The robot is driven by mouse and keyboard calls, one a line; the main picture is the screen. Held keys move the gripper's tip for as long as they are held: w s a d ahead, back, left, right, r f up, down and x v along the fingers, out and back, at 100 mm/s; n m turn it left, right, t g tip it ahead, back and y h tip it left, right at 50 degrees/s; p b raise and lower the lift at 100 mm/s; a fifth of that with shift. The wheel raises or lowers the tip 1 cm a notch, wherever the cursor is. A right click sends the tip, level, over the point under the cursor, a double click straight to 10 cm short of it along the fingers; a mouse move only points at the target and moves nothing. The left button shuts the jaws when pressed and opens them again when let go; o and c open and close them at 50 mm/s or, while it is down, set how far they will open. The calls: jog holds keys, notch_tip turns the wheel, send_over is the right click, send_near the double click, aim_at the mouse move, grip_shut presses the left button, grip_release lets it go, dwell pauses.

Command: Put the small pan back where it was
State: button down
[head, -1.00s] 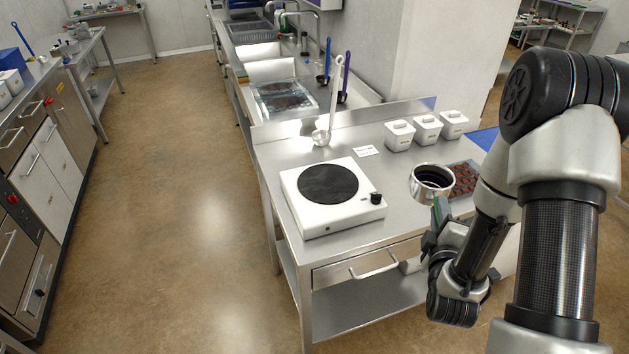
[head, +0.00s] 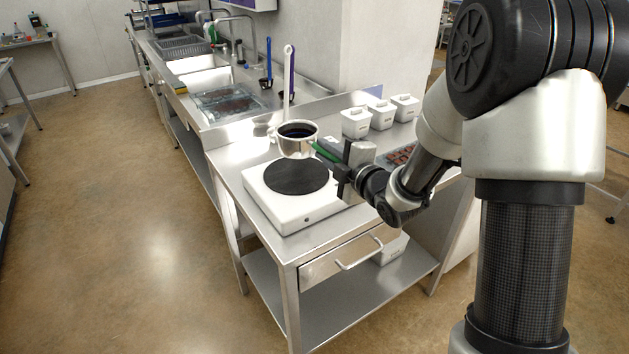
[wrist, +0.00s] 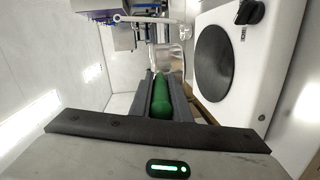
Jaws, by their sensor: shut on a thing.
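The small pan (head: 297,143) is a steel pan with a dark inside and a green handle. My gripper (head: 333,158) is shut on its green handle, which shows between the fingers in the wrist view (wrist: 161,100). The pan is held up, roughly level, and appears over the back part of the hot plate in the head view. The white hot plate (head: 262,208) with its round dark disc (head: 297,177) stands on the steel table. Its knob (wrist: 250,12) shows in the wrist view. The pan's bowl is hard to make out in the wrist view.
Three white lidded containers (head: 356,122) stand along the table's back right. A tray of brown pieces (head: 402,154) lies partly behind my arm. A tall white ladle (head: 288,75) stands behind the pan. The table has a raised back edge (head: 240,132).

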jog(key=shift+f, duration=3.35)
jog(key=shift+f+b, duration=0.2)
jog(key=shift+b, duration=0.25)
jog(key=c, duration=1.7)
grip_release()
jog(key=shift+o, duration=0.2)
jog(key=shift+r, duration=0.1)
